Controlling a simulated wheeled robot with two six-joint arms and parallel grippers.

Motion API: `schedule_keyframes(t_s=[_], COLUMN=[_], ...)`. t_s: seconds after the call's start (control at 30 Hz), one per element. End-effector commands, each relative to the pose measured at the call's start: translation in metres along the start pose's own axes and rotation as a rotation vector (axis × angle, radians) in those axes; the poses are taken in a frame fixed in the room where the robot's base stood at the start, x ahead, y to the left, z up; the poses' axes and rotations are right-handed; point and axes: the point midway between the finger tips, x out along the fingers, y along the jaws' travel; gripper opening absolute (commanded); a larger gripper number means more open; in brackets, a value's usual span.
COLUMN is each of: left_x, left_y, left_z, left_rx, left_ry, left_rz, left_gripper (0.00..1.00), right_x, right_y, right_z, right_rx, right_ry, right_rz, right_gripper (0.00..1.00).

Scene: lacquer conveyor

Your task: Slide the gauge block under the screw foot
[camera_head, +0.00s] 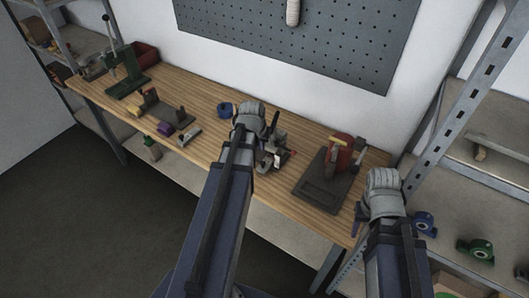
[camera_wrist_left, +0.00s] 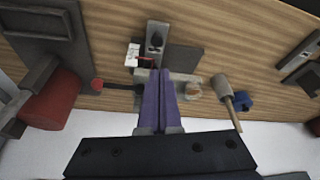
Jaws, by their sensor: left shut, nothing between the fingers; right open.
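My left gripper (camera_wrist_left: 160,74) is shut and empty in the left wrist view. Its purple fingers reach a grey metal fixture (camera_wrist_left: 157,32) with a slotted upright piece and a crossbar, at the middle of the bench. I cannot tell whether the fingertips touch it. In the head view my left wrist and arm hide part of this fixture (camera_head: 277,158). I cannot make out for certain which part is the screw foot or the gauge block. My right gripper (camera_head: 358,218) is open at the bench's right end, apart from the fixture; its fingers are only partly visible.
A dark plate with a red device (camera_head: 339,156) stands right of the fixture on the wooden bench (camera_head: 215,95). A blue ring-like item (camera_head: 225,110) lies to its left. Small blocks, including a purple one (camera_head: 166,129), and a green press (camera_head: 127,82) are farther left. Metal shelving (camera_head: 447,130) borders the right.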

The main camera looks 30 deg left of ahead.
Motion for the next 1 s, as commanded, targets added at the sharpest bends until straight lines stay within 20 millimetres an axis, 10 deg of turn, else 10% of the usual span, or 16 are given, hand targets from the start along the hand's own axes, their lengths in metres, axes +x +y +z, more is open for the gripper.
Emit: schedule_keyframes(t_s=[1.0], left_x=[0.099], left_y=[0.001], left_z=[0.0], left_rx=[0.001], left_ry=[0.0], left_rz=[0.0], left_gripper=[0.0], right_x=[0.093], right_y=[-0.009], right_z=[-0.005], right_rx=[0.003], right_ry=[0.0], right_rz=[0.0], right_gripper=[0.5])
